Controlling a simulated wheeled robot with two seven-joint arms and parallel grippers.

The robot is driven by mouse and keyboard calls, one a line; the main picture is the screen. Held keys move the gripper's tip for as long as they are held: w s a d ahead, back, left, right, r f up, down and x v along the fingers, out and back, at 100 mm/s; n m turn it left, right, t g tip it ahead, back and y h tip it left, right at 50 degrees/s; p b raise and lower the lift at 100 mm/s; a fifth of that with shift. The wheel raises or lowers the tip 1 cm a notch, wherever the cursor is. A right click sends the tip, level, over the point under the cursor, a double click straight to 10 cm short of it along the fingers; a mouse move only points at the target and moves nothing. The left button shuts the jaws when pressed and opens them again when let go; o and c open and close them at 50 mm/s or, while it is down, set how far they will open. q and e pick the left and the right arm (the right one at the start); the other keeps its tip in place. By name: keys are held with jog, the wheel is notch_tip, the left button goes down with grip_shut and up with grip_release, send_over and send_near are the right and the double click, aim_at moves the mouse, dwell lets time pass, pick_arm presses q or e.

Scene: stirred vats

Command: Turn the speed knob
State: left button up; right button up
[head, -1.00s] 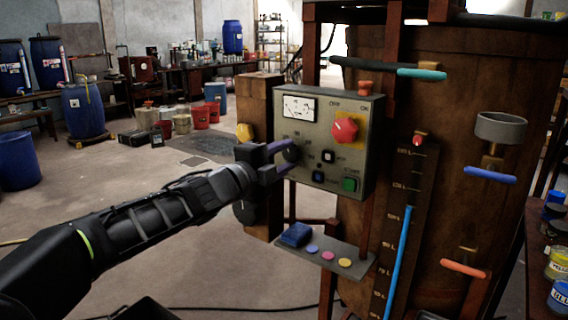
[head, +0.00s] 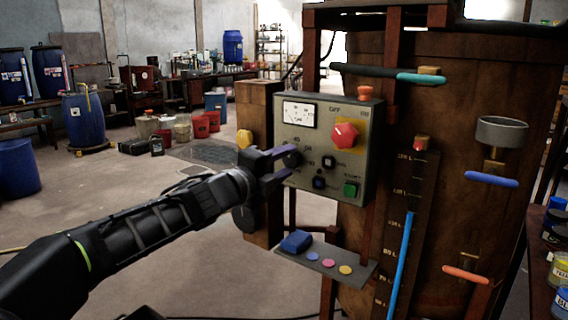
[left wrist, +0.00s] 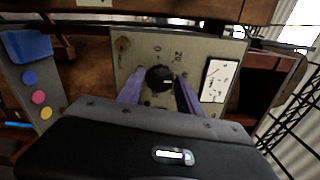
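The speed knob is a round black knob (head: 291,159) at the left of the grey control panel (head: 310,186), beside a printed number scale. In the left wrist view the knob (left wrist: 160,79) shows a pale mark on its right side, with "0" and "20" printed near it. My left gripper (head: 287,163) is at the panel's left edge. Its purple fingers are apart, one on each side of the knob, and a small gap seems to show beside it in the left wrist view (left wrist: 159,88). My right gripper is not in view.
A small shelf (head: 350,258) below holds a blue block and coloured discs. The brown vat (head: 450,130) stands right.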

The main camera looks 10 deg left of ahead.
pick_arm(q)
jog(key=o, duration=0.3)
jog(key=v, duration=0.7)
jog(key=shift+s+p, duration=0.3)
jog(key=shift+s, duration=0.1)
